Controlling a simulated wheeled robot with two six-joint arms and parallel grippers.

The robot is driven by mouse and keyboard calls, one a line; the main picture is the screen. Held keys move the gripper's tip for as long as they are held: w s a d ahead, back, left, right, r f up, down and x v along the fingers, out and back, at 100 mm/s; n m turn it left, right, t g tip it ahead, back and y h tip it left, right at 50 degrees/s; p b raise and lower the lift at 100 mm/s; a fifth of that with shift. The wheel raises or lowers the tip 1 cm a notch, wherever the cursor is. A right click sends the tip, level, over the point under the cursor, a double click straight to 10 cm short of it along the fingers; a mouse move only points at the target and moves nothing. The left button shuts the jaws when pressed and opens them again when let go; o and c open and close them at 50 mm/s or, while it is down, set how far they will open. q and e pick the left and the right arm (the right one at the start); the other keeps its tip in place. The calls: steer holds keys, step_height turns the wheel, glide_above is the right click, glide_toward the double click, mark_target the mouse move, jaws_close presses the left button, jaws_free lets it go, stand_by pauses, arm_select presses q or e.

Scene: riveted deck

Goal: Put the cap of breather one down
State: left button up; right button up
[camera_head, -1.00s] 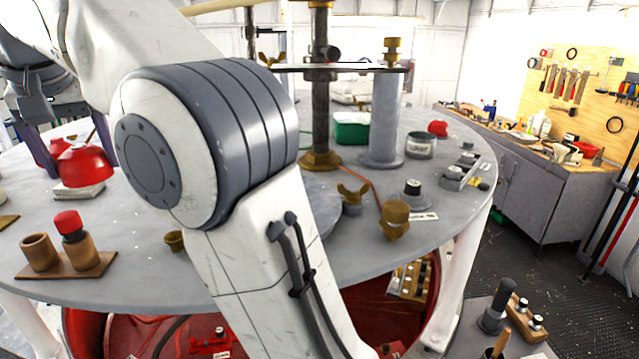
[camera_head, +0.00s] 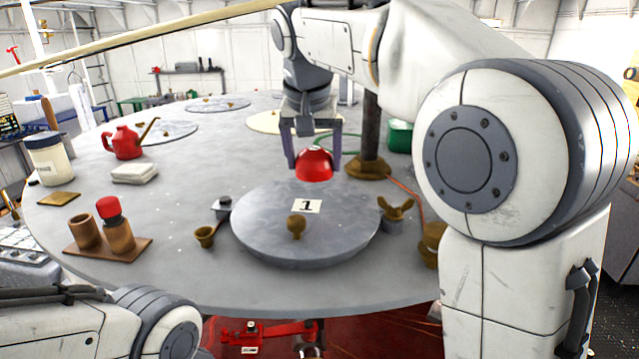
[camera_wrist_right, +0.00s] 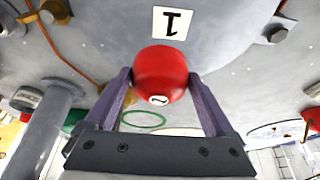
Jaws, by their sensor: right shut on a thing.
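My right gripper (camera_head: 315,160) is shut on a red domed cap (camera_head: 314,166). It points down over the deck, just behind the round grey lid (camera_head: 262,222) with a "1" label. In the right wrist view the cap (camera_wrist_right: 160,72) sits between the purple fingers and carries a small white mark that I cannot read surely. The "1" label (camera_wrist_right: 172,22) shows just past it. I cannot tell whether the cap touches the deck. What lies beneath the cap is hidden. My left gripper is not in view.
A brown post (camera_head: 370,130) stands close right of the gripper. A brass wing nut (camera_head: 396,209) is at the lid's right edge. To the left are a red oil can (camera_head: 124,144), a white folded cloth (camera_head: 134,174) and a wooden cup stand (camera_head: 120,252). Deck left of the cap is clear.

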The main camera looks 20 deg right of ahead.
mark_target(315, 196)
step_height(315, 196, down, 4)
steer(key=shift+f+p, duration=0.25)
steer(key=shift+p, duration=0.05)
steer(key=shift+f, duration=0.1)
steer(key=shift+f, duration=0.1)
steer(key=shift+f, duration=0.15)
steer(key=o, duration=1.2)
steer(key=shift+r, duration=0.25)
steer(key=b+v, duration=0.1)
steer(key=v, duration=1.1)
